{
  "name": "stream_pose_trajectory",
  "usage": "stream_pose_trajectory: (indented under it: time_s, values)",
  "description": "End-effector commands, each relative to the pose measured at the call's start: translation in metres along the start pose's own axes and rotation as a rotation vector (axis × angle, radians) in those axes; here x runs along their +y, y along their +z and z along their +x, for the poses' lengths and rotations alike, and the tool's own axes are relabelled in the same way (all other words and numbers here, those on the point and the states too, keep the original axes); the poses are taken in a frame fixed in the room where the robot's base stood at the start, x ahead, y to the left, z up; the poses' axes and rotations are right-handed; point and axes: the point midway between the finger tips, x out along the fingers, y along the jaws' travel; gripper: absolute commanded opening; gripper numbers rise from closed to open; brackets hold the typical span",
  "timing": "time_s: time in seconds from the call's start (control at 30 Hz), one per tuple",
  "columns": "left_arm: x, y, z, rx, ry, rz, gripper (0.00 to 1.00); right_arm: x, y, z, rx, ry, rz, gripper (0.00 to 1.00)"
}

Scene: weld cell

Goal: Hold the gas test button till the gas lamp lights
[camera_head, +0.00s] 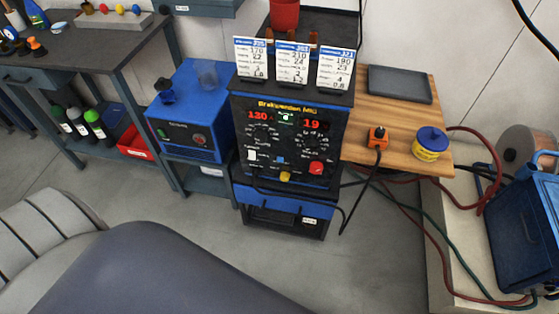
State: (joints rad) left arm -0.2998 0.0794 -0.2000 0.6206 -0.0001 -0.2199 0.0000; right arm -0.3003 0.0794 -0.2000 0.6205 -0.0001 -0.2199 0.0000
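The welding machine (290,145) stands in the middle, its dark front panel facing me. Red displays on it read about 120 and 19, with dials below them. Low on the panel are a white switch or button (252,156), a small yellow part (284,176) and a red knob (316,168). A small pale light or button (286,117) sits between the displays. The labels are too small to read, so I cannot tell which is the gas test button or the gas lamp. Neither gripper is in view.
Three printed cards (292,65) stand on the machine. A blue box unit (190,112) is to its left. To its right, a wooden board (390,120) carries an orange plug-like part (377,138) and a yellow-blue spool (430,145). Hoses lie at right.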

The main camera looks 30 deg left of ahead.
Motion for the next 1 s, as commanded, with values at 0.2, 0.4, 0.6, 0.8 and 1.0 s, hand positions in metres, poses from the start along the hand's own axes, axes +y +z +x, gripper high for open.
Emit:
stream_pose_trajectory:
  time_s: [0.2, 0.4, 0.6, 0.8, 1.0]
  values:
    - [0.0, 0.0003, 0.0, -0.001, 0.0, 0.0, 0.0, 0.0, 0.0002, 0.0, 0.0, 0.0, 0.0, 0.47]
    - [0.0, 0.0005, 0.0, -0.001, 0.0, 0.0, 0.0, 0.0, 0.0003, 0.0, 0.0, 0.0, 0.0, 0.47]
    - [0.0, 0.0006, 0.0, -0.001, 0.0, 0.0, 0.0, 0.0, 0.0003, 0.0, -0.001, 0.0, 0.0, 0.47]
    - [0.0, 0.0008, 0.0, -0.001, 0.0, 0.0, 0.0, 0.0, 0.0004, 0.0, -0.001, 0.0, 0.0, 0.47]
    - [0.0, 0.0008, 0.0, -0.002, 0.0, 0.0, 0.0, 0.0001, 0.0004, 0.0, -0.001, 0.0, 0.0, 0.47]
